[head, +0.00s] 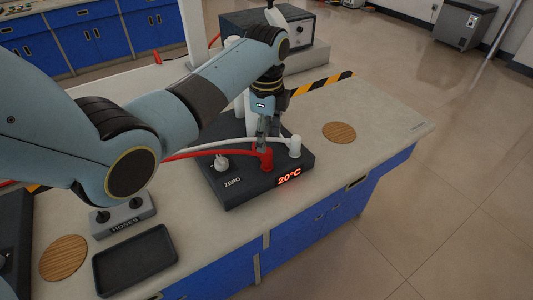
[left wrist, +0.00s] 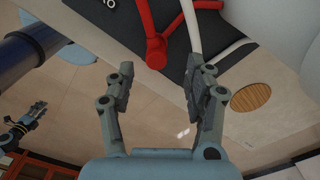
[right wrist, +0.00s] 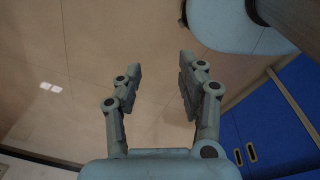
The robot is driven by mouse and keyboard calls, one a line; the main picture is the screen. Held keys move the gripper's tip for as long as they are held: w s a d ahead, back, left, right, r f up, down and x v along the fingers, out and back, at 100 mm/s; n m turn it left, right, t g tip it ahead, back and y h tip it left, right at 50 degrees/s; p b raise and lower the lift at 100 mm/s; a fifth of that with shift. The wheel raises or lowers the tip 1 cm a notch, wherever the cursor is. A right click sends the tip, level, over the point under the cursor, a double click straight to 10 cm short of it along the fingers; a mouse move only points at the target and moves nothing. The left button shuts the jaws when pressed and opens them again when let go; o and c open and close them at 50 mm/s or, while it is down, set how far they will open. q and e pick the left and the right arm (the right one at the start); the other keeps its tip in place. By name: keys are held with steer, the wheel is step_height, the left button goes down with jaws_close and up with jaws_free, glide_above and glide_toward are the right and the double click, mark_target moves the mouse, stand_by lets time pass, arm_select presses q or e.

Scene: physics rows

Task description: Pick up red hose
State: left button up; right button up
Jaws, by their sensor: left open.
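The red hose (head: 205,154) runs from the left to a red upright end fitting on the black unit marked ZERO and 20°C. In the left wrist view the red hose (left wrist: 156,48) has its fitting just beyond and between my fingertips. My left gripper (head: 264,139) points down at the fitting and is open; its spread fingers (left wrist: 162,68) hold nothing. Whether a finger touches the hose I cannot tell. My right gripper (right wrist: 160,62) is open and empty, over the floor away from the bench.
The black unit (head: 235,193) also carries a white hose (head: 225,143) ending in a white fitting (head: 295,147) close beside the red one. A HOSES holder (head: 122,221), a black tray (head: 135,262) and round wooden mats (head: 340,132) stand on the bench.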

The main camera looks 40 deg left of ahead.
mark_target(266, 154)
arm_select(q)
steer(key=shift+f, duration=0.7)
steer(key=f, duration=0.4)
steer(key=shift+s+d, duration=0.1)
steer(key=shift+s, duration=0.1)
steer(key=shift+f, duration=0.4)
steer(key=c, duration=0.4)
jaws_close()
arm_select(e)
steer(key=shift+w+r, duration=0.1)
steer(key=shift+r, duration=0.1)
